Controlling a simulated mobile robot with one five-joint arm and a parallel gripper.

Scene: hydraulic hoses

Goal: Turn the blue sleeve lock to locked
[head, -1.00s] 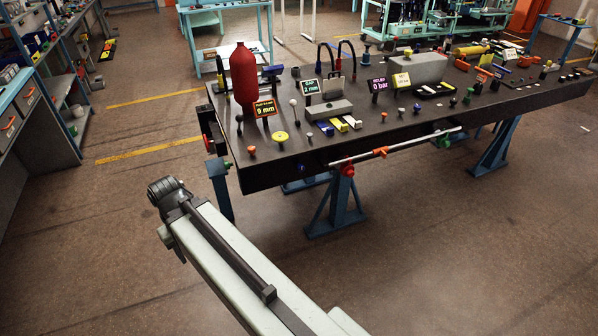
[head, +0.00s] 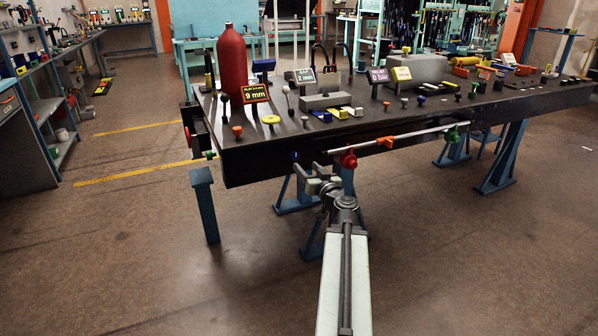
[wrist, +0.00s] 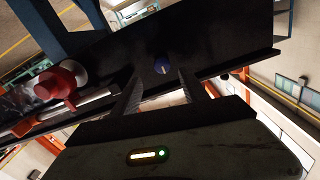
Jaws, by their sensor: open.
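A small blue knob (wrist: 161,66), which looks like the blue sleeve lock, sits on the dark front face of the bench in the wrist view. It also shows as a small blue spot (head: 295,155) near the left end of that face in the head view. My gripper (wrist: 161,76) is open and empty, with one finger on each side of the knob in the picture. The knob looks beyond the fingertips; I cannot tell the exact gap. In the head view my gripper (head: 319,182) is in front of the bench's front edge. The knob's lock marking is unreadable.
The benchtop (head: 290,140) carries a red bottle (head: 231,65) and several small signs. Floor before the bench is clear.

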